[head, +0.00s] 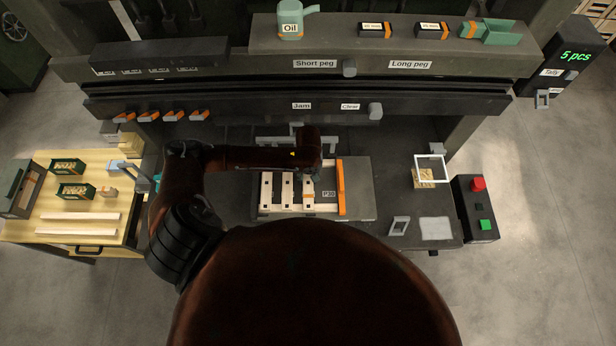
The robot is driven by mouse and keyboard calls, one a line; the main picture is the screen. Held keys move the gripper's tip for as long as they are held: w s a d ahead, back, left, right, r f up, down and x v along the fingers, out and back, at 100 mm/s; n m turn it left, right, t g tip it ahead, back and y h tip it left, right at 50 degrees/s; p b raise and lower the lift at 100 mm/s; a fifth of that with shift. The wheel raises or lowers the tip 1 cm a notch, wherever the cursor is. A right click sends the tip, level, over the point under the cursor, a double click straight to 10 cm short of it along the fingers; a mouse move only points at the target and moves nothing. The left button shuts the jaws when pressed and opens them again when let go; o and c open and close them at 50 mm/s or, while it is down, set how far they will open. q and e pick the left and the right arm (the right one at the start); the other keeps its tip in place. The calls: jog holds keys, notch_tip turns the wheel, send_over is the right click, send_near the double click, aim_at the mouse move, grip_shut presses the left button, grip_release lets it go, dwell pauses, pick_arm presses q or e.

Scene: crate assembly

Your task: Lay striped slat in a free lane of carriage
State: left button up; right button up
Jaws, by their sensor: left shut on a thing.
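The carriage (361,191) is a grey plate on the dark bench, with pale slats (266,188) lying front to back in its lanes and an orange bar (341,188) along their right side. My left gripper (308,171) is over the far part of the carriage, seen from above. It is shut on a pale slat with an orange band, the striped slat (308,197), which lines up with the lanes right of two plain slats. My arm hides the slat's far end, and I cannot tell whether it touches the carriage. My right gripper is not in view.
A wooden side table (125,220) at the left holds two long pale slats (80,217) and small green boxes. Right of the carriage are a white-framed stand (430,168) and a button box (477,210). A dark shelf beam (240,107) crosses behind the carriage.

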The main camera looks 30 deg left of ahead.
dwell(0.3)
pick_arm(q)
jog(key=o, duration=1.2)
jog(key=shift+o, duration=0.2)
notch_tip(320, 180, up, 8)
jog(key=p, duration=1)
jog(key=shift+f, duration=0.1)
